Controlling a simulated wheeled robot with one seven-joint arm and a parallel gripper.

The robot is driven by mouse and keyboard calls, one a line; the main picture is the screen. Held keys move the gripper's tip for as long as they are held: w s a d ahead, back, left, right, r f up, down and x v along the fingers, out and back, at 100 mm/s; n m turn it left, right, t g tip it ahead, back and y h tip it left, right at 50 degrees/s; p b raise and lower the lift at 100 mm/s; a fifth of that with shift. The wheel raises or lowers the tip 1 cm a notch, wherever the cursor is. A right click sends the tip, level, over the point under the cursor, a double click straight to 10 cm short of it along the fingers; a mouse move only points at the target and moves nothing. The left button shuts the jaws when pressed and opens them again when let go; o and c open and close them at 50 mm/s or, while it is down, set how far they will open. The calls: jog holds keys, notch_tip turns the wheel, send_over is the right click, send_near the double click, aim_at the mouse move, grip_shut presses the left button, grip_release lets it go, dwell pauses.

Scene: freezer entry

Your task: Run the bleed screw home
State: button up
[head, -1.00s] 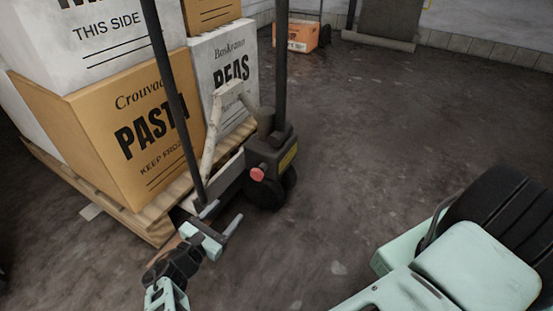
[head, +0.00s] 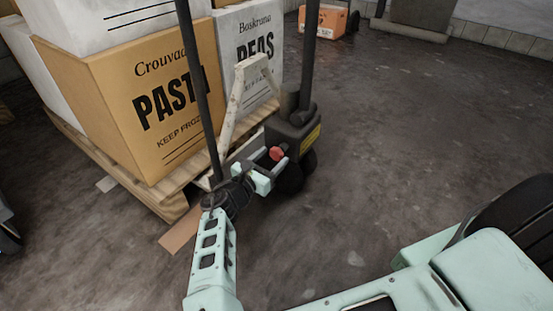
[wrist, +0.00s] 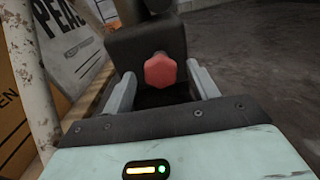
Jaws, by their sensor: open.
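The bleed screw has a red, lobed knob (head: 276,153) on the dark pump body (head: 293,130) of a pallet truck. In the wrist view the red knob (wrist: 160,70) is just beyond my gripper (wrist: 160,88), centred between its two grey fingers. The fingers are open, one on each side of the knob, with gaps showing. In the head view my gripper (head: 267,165) is level with the knob and close to it. How deep the knob sits in the body cannot be told.
The truck's pale, worn frame (head: 236,105) and dark upright bars (head: 199,90) stand close to my arm. Stacked boxes, including a pasta box (head: 150,105), rest on a wooden pallet (head: 110,170). An orange case (head: 328,20) lies far back. The floor at right is clear.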

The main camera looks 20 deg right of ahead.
aim_at(275, 155)
jog(key=shift+b+x, duration=0.5)
jog(key=shift+x, duration=1.05)
jog(key=c, duration=1)
jog(key=shift+m+p, duration=0.3)
